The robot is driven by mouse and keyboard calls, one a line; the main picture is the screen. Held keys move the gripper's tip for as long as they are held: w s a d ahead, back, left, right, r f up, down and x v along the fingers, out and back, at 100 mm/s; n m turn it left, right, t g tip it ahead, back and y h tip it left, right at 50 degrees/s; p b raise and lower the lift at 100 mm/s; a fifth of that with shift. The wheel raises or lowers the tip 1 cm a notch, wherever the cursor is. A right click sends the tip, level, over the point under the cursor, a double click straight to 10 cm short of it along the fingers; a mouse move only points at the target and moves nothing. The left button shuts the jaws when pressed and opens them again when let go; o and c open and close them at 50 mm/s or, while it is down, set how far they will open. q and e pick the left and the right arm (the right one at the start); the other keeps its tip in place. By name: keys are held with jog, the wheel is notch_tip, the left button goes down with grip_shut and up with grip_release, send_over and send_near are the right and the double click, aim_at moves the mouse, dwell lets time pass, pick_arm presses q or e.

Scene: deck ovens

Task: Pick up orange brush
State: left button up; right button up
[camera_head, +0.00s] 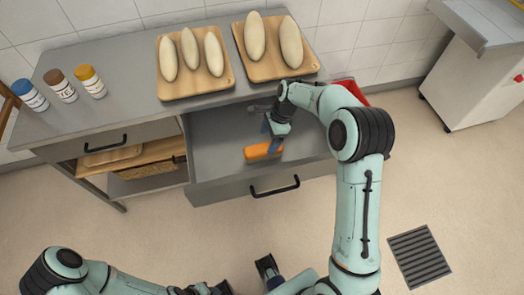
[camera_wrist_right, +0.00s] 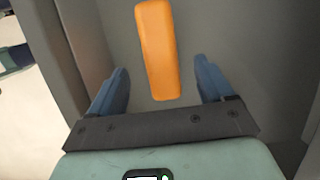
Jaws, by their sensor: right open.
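The orange brush (camera_head: 263,151) lies in the open drawer (camera_head: 222,140). It also shows in the right wrist view (camera_wrist_right: 156,50) as a long orange block running away from the gripper, its near end just between the fingers. My right gripper (camera_head: 271,136) reaches into the drawer over the brush. Its blue fingers are apart, one on each side of the brush, with a gap to it on both sides. The brush's underside is hidden. My left arm is low at the left of the head view; its gripper is partly cut off at the bottom edge.
The steel counter (camera_head: 130,105) above the drawer bears two wooden boards with several dough loaves, and three jars (camera_head: 60,85) at left. A red object (camera_head: 352,92) stands right of the drawer. The drawer walls stand close around my right gripper. A floor grate (camera_head: 419,256) lies at right.

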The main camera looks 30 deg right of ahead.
aim_at(264, 147)
jog(key=x, duration=0.8)
jog(key=shift+f, duration=0.2)
jog(key=c, duration=1.1)
